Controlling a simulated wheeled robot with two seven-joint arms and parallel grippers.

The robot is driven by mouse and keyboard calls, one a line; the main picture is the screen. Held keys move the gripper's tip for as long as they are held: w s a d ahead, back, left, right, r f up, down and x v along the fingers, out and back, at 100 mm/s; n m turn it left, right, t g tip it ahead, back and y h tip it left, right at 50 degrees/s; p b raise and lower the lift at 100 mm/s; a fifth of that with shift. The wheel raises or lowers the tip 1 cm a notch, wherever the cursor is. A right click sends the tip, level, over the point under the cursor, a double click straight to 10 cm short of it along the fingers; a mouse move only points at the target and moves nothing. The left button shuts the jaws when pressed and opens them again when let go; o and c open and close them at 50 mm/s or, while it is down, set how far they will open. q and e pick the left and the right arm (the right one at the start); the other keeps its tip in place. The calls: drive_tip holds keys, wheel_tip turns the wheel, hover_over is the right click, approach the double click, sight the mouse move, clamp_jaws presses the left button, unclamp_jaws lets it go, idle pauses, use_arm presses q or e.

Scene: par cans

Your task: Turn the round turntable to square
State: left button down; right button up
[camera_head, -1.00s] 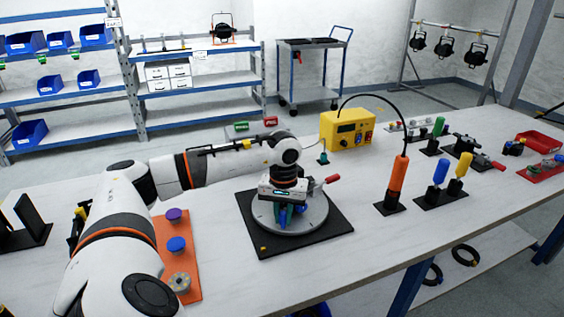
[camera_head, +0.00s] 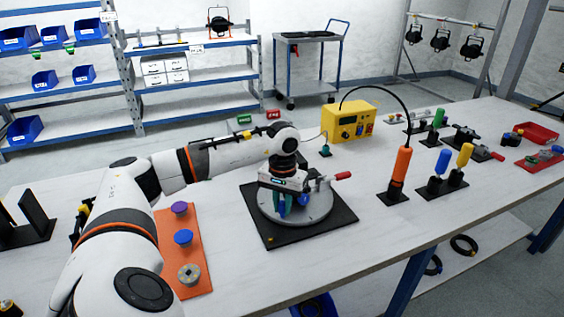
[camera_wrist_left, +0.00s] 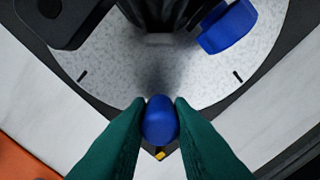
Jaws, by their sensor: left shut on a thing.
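The round turntable (camera_head: 316,211) is a grey disc on a black square base (camera_head: 262,228). A red-handled clamp (camera_head: 343,176) is mounted on it and points right. My left gripper (camera_head: 291,208) reaches down over the disc. In the left wrist view, its green fingers (camera_wrist_left: 160,122) are shut on a blue knob (camera_wrist_left: 160,118) near the disc's edge. A yellow mark (camera_wrist_left: 160,154) on the base lies just beyond the knob. Dark tick marks (camera_wrist_left: 83,76) show on the disc. Another blue part (camera_wrist_left: 228,27) stands on the disc. My right gripper is not in view.
An orange plate (camera_head: 186,252) with several knobs lies left of the base. A yellow box (camera_head: 349,122) stands behind. An orange-handled tool (camera_head: 400,170) and blue and yellow handles (camera_head: 441,163) stand to the right. The table's front strip is clear.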

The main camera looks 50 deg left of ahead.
use_arm(q)
drive_tip(key=shift+r, duration=0.1)
drive_tip(key=c, duration=1.3)
unclamp_jaws()
wheel_tip(320, 180, up, 12)
drive_tip(key=shift+f, duration=0.1)
